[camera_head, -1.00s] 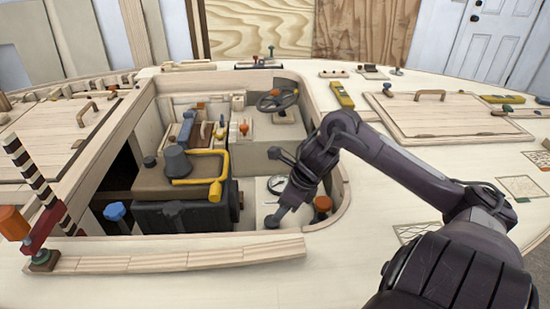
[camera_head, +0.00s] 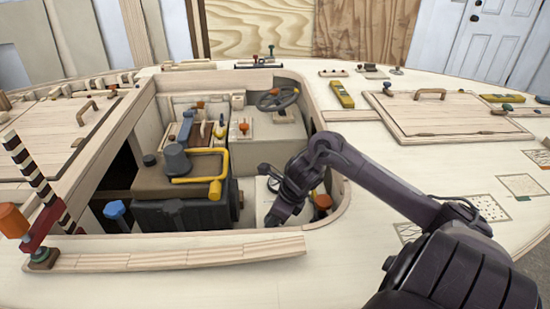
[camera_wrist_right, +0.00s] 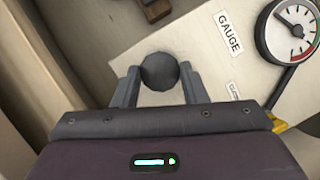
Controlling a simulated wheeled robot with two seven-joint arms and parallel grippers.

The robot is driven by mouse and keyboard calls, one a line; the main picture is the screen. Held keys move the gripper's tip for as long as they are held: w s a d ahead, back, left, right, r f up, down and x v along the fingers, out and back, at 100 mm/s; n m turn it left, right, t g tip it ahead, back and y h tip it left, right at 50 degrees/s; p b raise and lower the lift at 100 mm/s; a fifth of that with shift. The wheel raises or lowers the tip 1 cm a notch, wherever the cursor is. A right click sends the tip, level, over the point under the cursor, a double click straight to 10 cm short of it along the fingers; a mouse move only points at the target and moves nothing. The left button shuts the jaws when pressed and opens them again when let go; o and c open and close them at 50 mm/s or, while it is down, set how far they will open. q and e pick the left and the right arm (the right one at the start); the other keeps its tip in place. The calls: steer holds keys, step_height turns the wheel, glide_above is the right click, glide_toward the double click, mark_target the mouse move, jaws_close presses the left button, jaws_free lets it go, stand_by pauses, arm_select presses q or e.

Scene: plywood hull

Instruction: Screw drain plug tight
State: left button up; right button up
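A dark grey round knob (camera_wrist_right: 160,71), which I take for the drain plug, shows in the right wrist view. My right gripper (camera_wrist_right: 159,80) has one finger on each side of it, and both fingers appear to touch it. In the head view my right gripper (camera_head: 276,219) reaches down into the open cockpit well, near its front right corner. The hand hides the plug there. The plug's thread and seat are hidden, so how deep it sits cannot be told. My left gripper is not in view.
A gauge (camera_wrist_right: 289,34) with a "GAUGE" label (camera_wrist_right: 229,32) lies close to the right of the hand. An orange-topped knob (camera_head: 322,202) stands beside my right wrist. A dark engine block (camera_head: 187,213) with a yellow handle (camera_head: 216,180) is to the left. The well's rim surrounds the arm.

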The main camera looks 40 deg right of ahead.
steer(key=shift+c, duration=1.4)
